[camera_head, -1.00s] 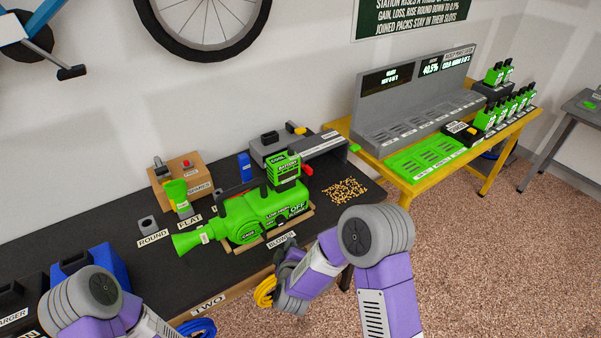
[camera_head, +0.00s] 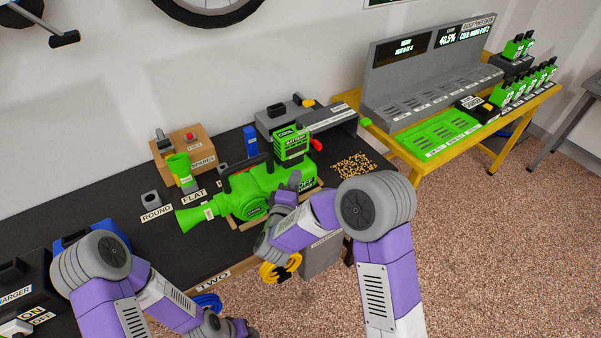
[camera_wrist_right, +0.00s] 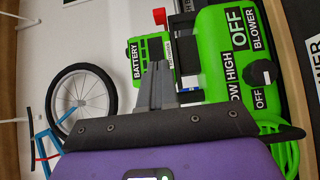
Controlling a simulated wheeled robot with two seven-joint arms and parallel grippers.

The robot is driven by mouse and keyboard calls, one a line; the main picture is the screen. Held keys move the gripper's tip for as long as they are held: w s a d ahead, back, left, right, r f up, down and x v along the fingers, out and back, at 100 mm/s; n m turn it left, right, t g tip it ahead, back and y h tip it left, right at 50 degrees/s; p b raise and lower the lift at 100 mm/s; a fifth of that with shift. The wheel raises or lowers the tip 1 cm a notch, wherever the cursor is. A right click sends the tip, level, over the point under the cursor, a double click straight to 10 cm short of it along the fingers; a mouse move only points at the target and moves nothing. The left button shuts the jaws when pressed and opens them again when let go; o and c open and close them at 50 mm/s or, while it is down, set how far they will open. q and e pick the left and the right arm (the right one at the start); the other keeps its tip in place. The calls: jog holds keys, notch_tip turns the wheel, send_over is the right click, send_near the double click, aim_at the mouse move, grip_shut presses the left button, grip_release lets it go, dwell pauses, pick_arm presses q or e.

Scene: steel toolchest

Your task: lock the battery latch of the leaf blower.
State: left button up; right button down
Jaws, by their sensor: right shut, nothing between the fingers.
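The green leaf blower (camera_head: 248,191) lies on the dark bench, its nozzle to the left. In the right wrist view its body (camera_wrist_right: 217,50) fills the right side. The green battery (camera_head: 291,143) stands on top at the blower's right end and shows in the wrist view (camera_wrist_right: 137,58). My right gripper (camera_head: 292,183) is shut and empty, in front of the blower's body below the battery. In the wrist view its fingers (camera_wrist_right: 158,68) point toward the battery; contact cannot be told. I cannot make out the latch clearly. My left gripper (camera_head: 238,327) is low at the bottom edge, its jaws unclear.
A red part (camera_head: 316,145) shows beside the battery. A wooden box (camera_head: 183,150) and a grey unit (camera_head: 300,118) stand behind the blower. Pellets (camera_head: 352,166) lie to its right. A yellow table (camera_head: 408,168) stands farther right. A yellow cable coil (camera_head: 280,270) hangs at the front.

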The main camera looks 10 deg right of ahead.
send_near(315, 144)
jog(key=w, duration=0.1)
jog(key=w+a+b, duration=0.1)
jog(key=shift+w+a, duration=0.2)
jog(key=shift+w, duration=0.2)
jog(key=d, duration=0.1)
jog(key=w+d, duration=0.1)
jog(key=d, duration=0.1)
jog(key=shift+w, duration=0.35)
pick_arm(q)
jog(key=shift+f+b, duration=0.3)
jog(key=shift+f, duration=0.55)
pick_arm(e)
jog(key=shift+w+d, duration=0.2)
jog(key=shift+d, duration=0.25)
pick_arm(q)
jog(key=shift+d, duration=0.1)
